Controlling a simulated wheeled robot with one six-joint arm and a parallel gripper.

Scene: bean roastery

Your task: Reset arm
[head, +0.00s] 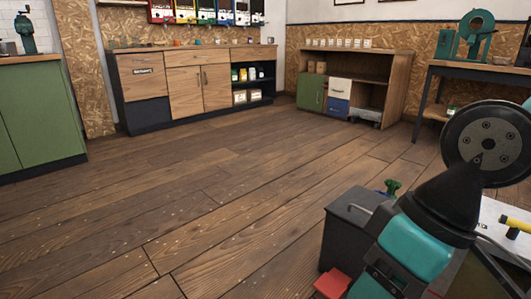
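My arm fills the lower right of the head view, with a black round joint, a black cone-shaped link and a teal section. It is bent close to my body. My gripper's fingers do not show in this view, so I cannot see whether they hold anything. No part of the arm touches the furniture across the room.
A wooden counter (184,84) stands along the back wall, a green cabinet (38,116) at left. A low wooden shelf unit (395,80) and a dark table (472,72) bearing a green machine (475,33) stand at right. The plank floor (190,195) between is clear.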

